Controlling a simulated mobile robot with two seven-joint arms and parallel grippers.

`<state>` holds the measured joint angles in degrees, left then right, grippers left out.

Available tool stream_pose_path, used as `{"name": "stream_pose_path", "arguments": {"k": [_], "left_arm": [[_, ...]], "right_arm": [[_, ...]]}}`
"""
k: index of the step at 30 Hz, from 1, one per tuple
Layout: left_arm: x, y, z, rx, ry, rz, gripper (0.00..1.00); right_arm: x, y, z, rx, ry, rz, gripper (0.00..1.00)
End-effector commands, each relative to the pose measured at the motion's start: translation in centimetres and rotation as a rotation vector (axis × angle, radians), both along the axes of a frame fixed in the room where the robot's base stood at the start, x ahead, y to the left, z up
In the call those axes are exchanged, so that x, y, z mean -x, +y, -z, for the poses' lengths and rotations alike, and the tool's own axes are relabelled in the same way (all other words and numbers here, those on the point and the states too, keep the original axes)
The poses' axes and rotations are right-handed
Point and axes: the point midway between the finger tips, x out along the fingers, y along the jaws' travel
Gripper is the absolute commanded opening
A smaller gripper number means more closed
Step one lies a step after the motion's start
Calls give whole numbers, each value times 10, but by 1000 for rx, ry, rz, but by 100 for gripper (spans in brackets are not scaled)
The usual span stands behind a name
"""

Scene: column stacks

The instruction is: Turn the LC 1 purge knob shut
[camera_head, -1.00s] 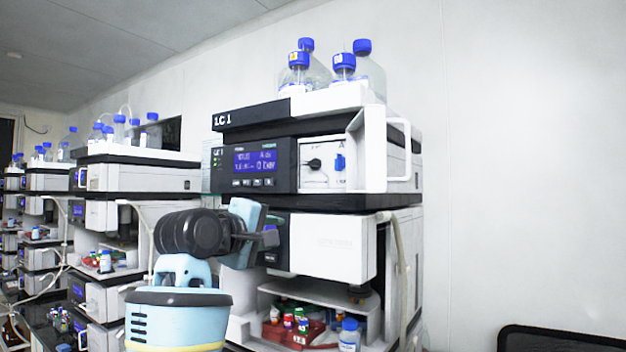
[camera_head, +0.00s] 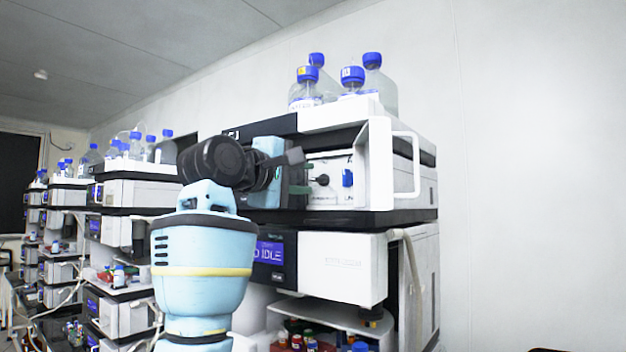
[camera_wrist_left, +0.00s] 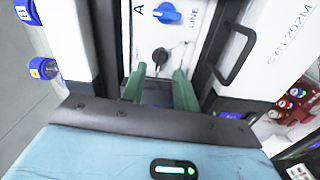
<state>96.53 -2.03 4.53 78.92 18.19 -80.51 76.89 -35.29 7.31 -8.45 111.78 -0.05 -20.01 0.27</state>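The LC 1 stack stands in front of me, with a white front panel (camera_head: 335,165) on its upper module. A black knob (camera_head: 322,180) with a pointer sits on this panel; its label is too small to read. It also shows in the left wrist view (camera_wrist_left: 160,57), beyond the fingertips. A blue knob (camera_head: 347,177) marked LINE in the left wrist view (camera_wrist_left: 167,14) is beside it. My left gripper (camera_head: 302,174) is just left of the black knob in the head view. Its green fingers (camera_wrist_left: 158,84) are apart and empty. My left arm hides the module's display.
A white handle (camera_head: 416,165) projects from the open door right of the panel. Bottles (camera_head: 352,80) with blue caps stand on top. A tube (camera_head: 408,260) hangs at the right side. More stacks (camera_head: 125,190) stand at left.

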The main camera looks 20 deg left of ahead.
Motion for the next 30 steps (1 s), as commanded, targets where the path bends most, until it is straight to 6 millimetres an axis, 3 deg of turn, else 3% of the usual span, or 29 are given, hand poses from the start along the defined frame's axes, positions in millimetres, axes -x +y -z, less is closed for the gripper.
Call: {"name": "stream_pose_path", "arguments": {"k": [9, 22, 29, 30], "left_arm": [[-30, -11, 0, 1, 0, 0, 30], [-36, -13, 0, 0, -1, 0, 30], [-36, -13, 0, 0, -1, 0, 0], [-36, -13, 0, 0, -1, 0, 0]], "right_arm": [[0, 0, -1, 0, -2, 0, 36], [0, 0, -1, 0, -1, 0, 36], [0, 0, -1, 0, -1, 0, 36], [0, 0, -1, 0, -1, 0, 36]]}}
